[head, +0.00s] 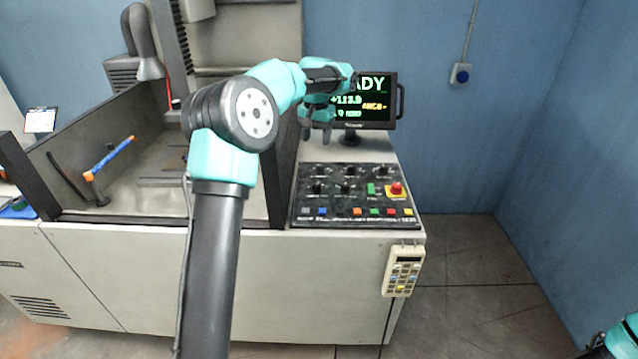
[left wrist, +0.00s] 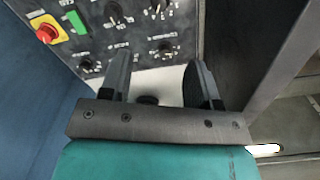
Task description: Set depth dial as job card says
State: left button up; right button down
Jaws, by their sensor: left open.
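The control panel (head: 352,215) carries several black dials in two rows, among them an upper-right dial (head: 381,171) and a lower-left dial (head: 317,188). Their labels are too small to read, so I cannot tell which is the depth dial. A small white card (head: 40,121) stands at the far left; its text is unreadable. My left gripper (head: 317,138) is open and empty, pointing down above the surface behind the panel, in front of the monitor. In the left wrist view its fingers (left wrist: 160,75) are apart, with the dials (left wrist: 165,48) beyond them. My right gripper is not visible.
The monitor (head: 378,123) stands behind the panel, partly hidden by my left arm. A red stop button (head: 396,188) and a green button (head: 371,189) sit on the panel's right. A dark tank wall (head: 281,180) rises along its left side. A handheld pendant (head: 403,271) hangs in front.

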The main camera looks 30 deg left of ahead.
aim_at(317, 184)
pick_arm(q)
notch_tip(317, 184, down, 17)
jog(key=shift+f, duration=0.1)
dwell(0.6)
jog(key=c, duration=0.9)
